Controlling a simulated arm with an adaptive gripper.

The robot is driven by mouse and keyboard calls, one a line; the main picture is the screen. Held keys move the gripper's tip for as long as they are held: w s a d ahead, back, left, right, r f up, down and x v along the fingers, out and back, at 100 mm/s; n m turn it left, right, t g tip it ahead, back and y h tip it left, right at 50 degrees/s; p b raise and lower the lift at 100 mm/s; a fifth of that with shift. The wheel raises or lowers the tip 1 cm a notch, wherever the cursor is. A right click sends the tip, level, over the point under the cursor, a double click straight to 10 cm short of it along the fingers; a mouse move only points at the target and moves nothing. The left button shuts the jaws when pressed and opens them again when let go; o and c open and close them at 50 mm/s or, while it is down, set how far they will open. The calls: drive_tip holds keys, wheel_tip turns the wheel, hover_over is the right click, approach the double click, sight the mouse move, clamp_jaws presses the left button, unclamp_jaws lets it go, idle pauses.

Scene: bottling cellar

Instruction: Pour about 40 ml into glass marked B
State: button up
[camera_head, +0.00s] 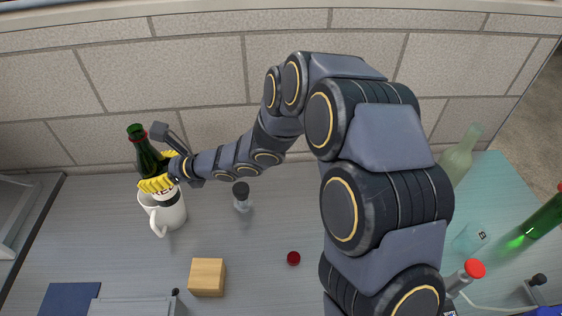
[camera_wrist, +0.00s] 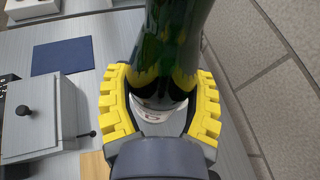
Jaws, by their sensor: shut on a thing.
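My gripper (camera_head: 163,180), with yellow finger pads, is shut on a green bottle (camera_head: 150,158) at the left. The bottle is nearly upright, mouth up, leaning slightly left. In the wrist view the bottle (camera_wrist: 165,45) stands between both pads. Its lower part overlaps a white mug (camera_head: 165,216); I cannot tell whether it is above, inside or behind the mug. No pouring stream shows.
A dark-capped small jar (camera_head: 241,198), a wooden block (camera_head: 207,277) and a red cap (camera_head: 293,258) are on the counter. A blue mat (camera_head: 68,299) lies front left.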

drive_tip(key=w+d+r+m+t+h, duration=0.1)
drive_tip(key=w+d+r, duration=0.2)
drive_tip(key=w+d, duration=0.45)
drive_tip(key=w+d+r+m+t, duration=0.15)
drive_tip(key=w+d+r, duration=0.3)
drive_tip(key=d, duration=0.65)
drive_tip(key=w+d+r+m+t+h, duration=0.1)
drive_tip(key=w+d+r, duration=0.2)
drive_tip(key=w+d, duration=0.5)
drive_tip(key=s+d+r+m+t+h, duration=0.2)
drive_tip(key=d, duration=1.4)
drive_tip(key=s+d+r+m+t+h, duration=0.1)
drive_tip(key=s+d+r+m, duration=0.1)
drive_tip(key=d, duration=1.4)
drive_tip(key=s+d+f+m+t+h, duration=0.1)
drive_tip(key=s+d+f, duration=0.2)
drive_tip(key=s+d, duration=0.3)
drive_tip(key=s+d+f+m+t+h, duration=0.1)
drive_tip(key=s+d+f, duration=0.3)
drive_tip(key=d, duration=0.4)
drive_tip(key=s+d+f+m+h, duration=0.1)
drive_tip(key=s+d+f, duration=0.1)
drive_tip(key=s+f, duration=0.9)
drive_tip(key=s+d+f+m+h, duration=0.2)
drive_tip(key=s+d+f, duration=0.1)
drive_tip(key=s+f, duration=0.8)
drive_tip(key=shift+d+f+h, duration=0.15)
drive_tip(key=shift+f+h, duration=0.15)
drive_tip(key=shift+f, duration=0.05)
